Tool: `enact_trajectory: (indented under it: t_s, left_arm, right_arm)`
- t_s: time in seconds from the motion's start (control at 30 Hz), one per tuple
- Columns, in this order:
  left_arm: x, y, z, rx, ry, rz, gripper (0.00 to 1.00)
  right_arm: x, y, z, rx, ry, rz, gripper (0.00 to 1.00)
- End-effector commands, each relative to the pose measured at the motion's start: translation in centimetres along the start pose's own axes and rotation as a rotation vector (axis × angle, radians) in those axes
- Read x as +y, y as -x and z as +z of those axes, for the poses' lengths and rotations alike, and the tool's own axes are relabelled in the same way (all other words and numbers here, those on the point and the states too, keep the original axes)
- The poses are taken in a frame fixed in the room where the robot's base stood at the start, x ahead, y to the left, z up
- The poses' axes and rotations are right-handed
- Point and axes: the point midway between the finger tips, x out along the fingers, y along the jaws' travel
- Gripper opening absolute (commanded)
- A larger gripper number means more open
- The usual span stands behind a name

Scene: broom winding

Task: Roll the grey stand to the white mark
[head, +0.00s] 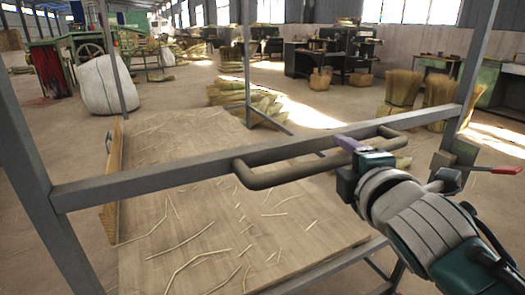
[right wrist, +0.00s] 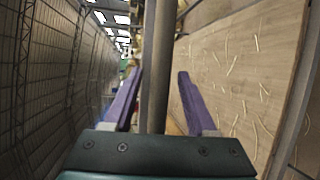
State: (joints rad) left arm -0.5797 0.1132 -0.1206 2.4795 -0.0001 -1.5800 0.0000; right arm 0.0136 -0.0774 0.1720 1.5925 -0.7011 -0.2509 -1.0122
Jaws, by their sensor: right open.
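The grey stand (head: 145,181) is a metal frame close in front of me, with uprights, a front crossbar and a wooden shelf (head: 235,225). A dull rounded handle (head: 275,180) sticks out from the crossbar. My right gripper (head: 350,150) is at the handle's right half. In the right wrist view, its purple fingers (right wrist: 160,75) are spread, one on each side of a grey bar (right wrist: 160,50), with gaps visible. The far finger is mostly hidden in the head view. My left gripper is not in view. I cannot make out a white mark on the floor.
Straw bits lie on the shelf. A white sack (head: 105,85) and a green machine (head: 85,45) stand at back left. Straw bundles (head: 400,90) stand at right, and dark benches (head: 330,60) at the back. Open floor lies beyond the stand, with bright sunlit patches.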

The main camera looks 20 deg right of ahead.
Motion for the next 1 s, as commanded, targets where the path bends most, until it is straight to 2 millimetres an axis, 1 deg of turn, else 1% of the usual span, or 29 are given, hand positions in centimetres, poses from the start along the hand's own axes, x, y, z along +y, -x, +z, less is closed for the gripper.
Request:
enact_trajectory:
  t_s: [0.03, 0.07, 0.53, 1.0]
  left_arm:
    - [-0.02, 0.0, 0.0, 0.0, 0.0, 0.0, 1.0]
    - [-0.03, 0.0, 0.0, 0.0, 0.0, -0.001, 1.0]
    - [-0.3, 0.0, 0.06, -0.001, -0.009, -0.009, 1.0]
    - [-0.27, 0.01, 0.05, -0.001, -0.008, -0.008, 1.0]
  right_arm:
    - [0.0, 0.01, 0.01, 0.0, 0.0, 0.0, 0.57]
    - [0.0, 0.02, 0.01, 0.0, 0.0, 0.0, 0.54]
    - [-0.01, 0.04, -0.01, 0.0, 0.0, 0.0, 0.01]
    - [-0.01, 0.04, -0.01, 0.0, 0.0, 0.0, 0.0]
